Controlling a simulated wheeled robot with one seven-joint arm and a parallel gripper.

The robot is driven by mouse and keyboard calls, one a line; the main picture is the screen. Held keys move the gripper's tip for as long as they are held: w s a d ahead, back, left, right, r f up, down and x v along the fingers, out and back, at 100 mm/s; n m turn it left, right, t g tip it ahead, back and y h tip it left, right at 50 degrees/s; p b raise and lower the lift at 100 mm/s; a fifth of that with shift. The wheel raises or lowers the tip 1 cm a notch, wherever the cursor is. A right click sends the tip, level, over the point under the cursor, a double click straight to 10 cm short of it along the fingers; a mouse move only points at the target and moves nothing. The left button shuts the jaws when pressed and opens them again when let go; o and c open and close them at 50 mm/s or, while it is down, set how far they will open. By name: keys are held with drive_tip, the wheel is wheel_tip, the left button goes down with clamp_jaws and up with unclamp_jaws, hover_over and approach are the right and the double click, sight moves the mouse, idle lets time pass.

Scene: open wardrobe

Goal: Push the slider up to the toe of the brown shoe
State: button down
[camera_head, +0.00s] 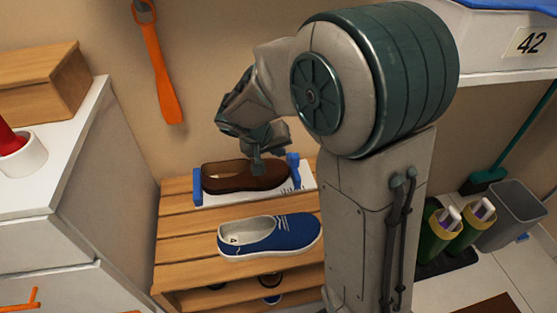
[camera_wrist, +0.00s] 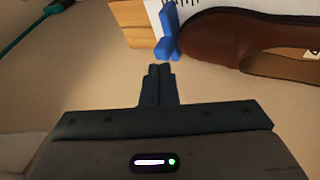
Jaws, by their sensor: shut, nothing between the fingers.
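The brown shoe (camera_head: 240,178) lies on a white measuring board (camera_head: 215,199) with printed marks, on the wooden rack. Its toe points right in the head view. The blue slider (camera_head: 293,172) stands at the toe end. In the wrist view the slider (camera_wrist: 168,36) is right beside the toe of the brown shoe (camera_wrist: 205,38); I cannot tell whether they touch. My gripper (camera_head: 257,168) is shut and empty, in front of part of the shoe in the head view. In the wrist view my gripper's fingertips (camera_wrist: 160,68) are just below the slider, seemingly apart from it.
A blue heel stop (camera_head: 197,187) stands at the board's left end. A blue canvas shoe (camera_head: 270,236) lies nearer on the slatted rack (camera_head: 175,250). A white cabinet (camera_head: 50,190) is left. An orange shoehorn (camera_head: 160,80) hangs on the wall. A grey bin (camera_head: 512,215) stands right.

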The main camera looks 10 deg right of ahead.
sight(294, 165)
drive_tip(key=shift+t, duration=0.3)
drive_tip(key=w+d+f+b, duration=0.1)
drive_tip(key=w+f, duration=0.1)
drive_tip(key=f, duration=0.1)
drive_tip(key=w+f+b, duration=0.1)
drive_tip(key=w+f, duration=0.1)
drive_tip(key=f, duration=0.2)
drive_tip(key=w+d+f+b, duration=0.1)
drive_tip(key=w+f, duration=0.1)
drive_tip(key=f, duration=0.1)
drive_tip(key=shift+w+d+f, duration=0.2)
drive_tip(key=shift+w+d, duration=0.05)
drive_tip(key=shift+d, duration=0.1)
